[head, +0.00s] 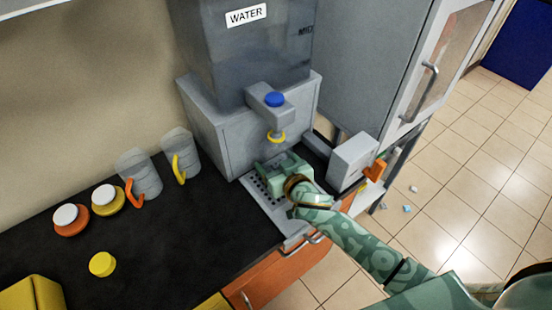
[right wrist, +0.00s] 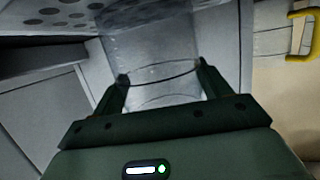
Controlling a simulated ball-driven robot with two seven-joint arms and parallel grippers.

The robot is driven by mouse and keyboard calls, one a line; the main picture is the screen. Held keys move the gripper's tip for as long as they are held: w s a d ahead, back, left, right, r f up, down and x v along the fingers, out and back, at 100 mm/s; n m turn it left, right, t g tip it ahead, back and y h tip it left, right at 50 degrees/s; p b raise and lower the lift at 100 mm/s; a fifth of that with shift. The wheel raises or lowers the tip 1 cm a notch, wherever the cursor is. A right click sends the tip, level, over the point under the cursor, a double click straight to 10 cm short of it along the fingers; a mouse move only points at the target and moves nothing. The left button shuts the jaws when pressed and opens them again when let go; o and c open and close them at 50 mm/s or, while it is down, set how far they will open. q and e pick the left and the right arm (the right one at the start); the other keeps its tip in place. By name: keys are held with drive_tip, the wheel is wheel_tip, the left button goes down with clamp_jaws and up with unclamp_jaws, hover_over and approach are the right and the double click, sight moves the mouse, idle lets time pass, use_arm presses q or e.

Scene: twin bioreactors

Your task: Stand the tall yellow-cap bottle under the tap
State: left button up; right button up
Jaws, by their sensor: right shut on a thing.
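The tap (head: 268,100) with a blue top juts from the grey water dispenser (head: 240,130). Below it is a perforated drip tray (head: 263,200). My right gripper (head: 276,163) is low over this tray. In the right wrist view, my right gripper (right wrist: 162,85) is shut on a clear, round-walled bottle (right wrist: 160,68). The bottle's clear body hardly shows in the head view. A yellow ring (head: 276,138) shows right under the tap; I cannot tell whether it belongs to the bottle or the tap. A yellow cap (head: 102,264) lies on the counter. My left gripper is out of view.
Two clear jugs, one with an orange handle (head: 140,177) and one with a yellow handle (head: 181,157), stand left of the dispenser. Two white-topped round items (head: 71,219) (head: 107,199) sit further left. A grey box (head: 352,160) is right of the tray.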

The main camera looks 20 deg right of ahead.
drive_tip(key=shift+s, duration=0.4)
drive_tip(key=shift+s+r, duration=0.2)
drive_tip(key=shift+w+f, duration=0.1)
drive_tip(key=shift+w, duration=0.1)
drive_tip(key=shift+f, duration=0.2)
drive_tip(key=o, duration=1.3)
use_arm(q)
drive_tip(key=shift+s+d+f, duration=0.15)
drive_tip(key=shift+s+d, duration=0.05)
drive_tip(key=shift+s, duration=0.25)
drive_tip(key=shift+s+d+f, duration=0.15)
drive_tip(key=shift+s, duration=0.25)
use_arm(e)
drive_tip(key=shift+s+r, duration=0.1)
